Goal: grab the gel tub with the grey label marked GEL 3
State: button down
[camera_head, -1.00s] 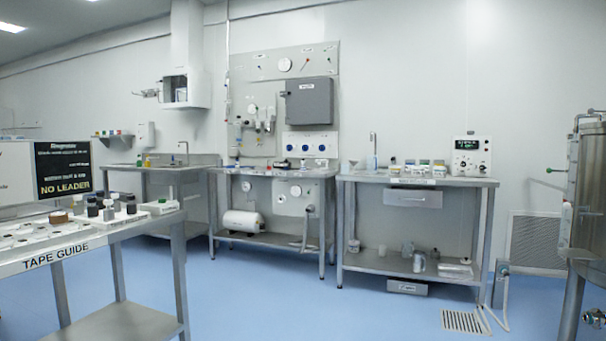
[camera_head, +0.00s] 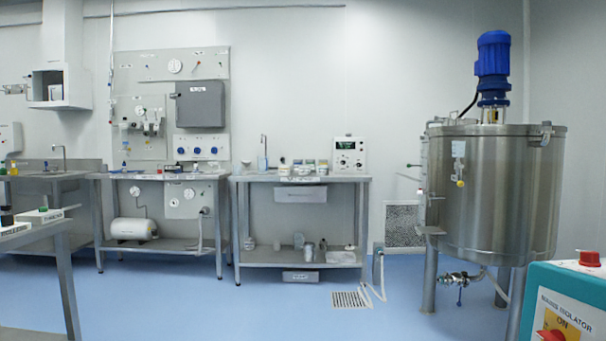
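Several small tubs (camera_head: 303,170) stand in a row on top of the right-hand steel bench (camera_head: 345,178) along the back wall. They look pale with coloured or grey labels. They are too small and far off to read, so I cannot tell which one is marked GEL 3. My gripper is not in view.
A control box (camera_head: 350,154) stands right of the tubs. A steel tank (camera_head: 495,200) with a blue motor stands at right, and a teal isolator box (camera_head: 565,305) at front right. A table edge (camera_head: 35,232) is at left. Blue floor (camera_head: 220,310) lies clear before the bench, with a drain grate (camera_head: 351,299).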

aim_at(303, 169)
jog(key=i+u, duration=0.2)
jog(key=i, duration=1.55)
jog(key=i+j, duration=0.1)
jog(key=i, duration=2.2)
